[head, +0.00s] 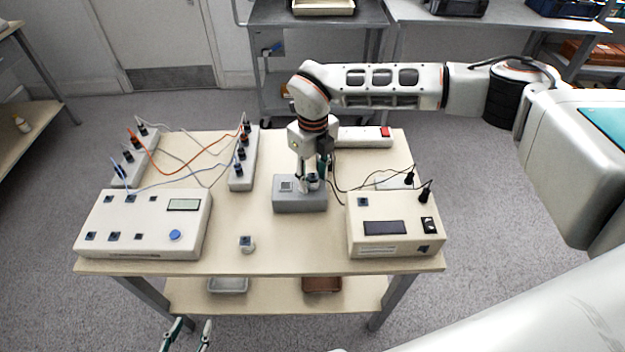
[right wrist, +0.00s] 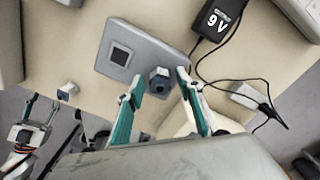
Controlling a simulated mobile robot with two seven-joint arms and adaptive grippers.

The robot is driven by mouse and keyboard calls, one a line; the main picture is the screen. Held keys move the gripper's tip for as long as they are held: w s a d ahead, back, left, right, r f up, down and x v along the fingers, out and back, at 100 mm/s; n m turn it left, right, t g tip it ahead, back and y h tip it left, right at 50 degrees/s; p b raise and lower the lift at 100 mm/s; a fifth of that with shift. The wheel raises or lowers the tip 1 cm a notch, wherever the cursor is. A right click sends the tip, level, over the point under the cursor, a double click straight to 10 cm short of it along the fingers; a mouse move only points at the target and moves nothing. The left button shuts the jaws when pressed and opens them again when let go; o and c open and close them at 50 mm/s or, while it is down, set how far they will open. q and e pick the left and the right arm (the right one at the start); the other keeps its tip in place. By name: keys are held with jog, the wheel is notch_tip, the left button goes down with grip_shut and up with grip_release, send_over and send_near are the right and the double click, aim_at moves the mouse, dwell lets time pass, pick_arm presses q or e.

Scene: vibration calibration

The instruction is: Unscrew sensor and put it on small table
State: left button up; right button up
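The sensor (right wrist: 160,82), a small dark blue-grey piece, stands on a grey block (right wrist: 135,42); in the head view the block (head: 300,205) sits mid-table. My right gripper (head: 312,183) is over the block's right part. In the right wrist view its teal fingers (right wrist: 156,88) are apart, one on each side of the sensor, with a visible gap at least on the left. The sensor is partly hidden by the gripper in the head view. My left gripper (head: 187,336) is open and empty below the table's front edge. The wooden table (head: 270,262) bears all this.
A similar small piece (head: 246,244) stands near the table's front edge. A white console (head: 143,225) is at left, a beige unit (head: 395,226) at right, cabled connector strips (head: 243,160) behind. Bare wood lies around the small piece. Two trays (head: 228,285) sit on the lower shelf.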

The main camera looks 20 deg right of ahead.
grip_shut()
jog(key=shift+n+p, duration=0.35)
jog(key=shift+n, duration=1.65)
jog(key=shift+n, duration=0.8)
jog(key=shift+n+p, duration=0.4)
jog(key=shift+n, duration=0.8)
